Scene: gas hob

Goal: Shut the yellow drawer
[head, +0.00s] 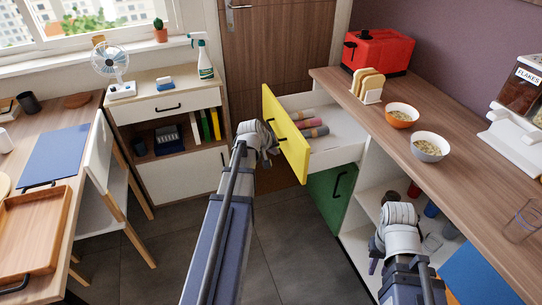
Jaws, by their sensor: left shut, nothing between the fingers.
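The yellow drawer (284,128) stands pulled out from under the right counter, its white inside open to view. It has a dark handle (301,122) on its front and holds rolled cloths (312,127) in pink and olive tones. My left gripper (266,154) is shut and empty, just left of the yellow front; I cannot tell whether it touches it. My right gripper (375,262) is low in front of the open shelves, apart from the drawer; its fingers are too small and dark to read.
A green door (328,196) with a dark handle sits below the drawer. The counter (430,115) holds a red toaster (377,50), a toast rack (368,86) and two bowls (402,114). A white chair (98,150) stands left. Grey floor (290,250) is free between the arms.

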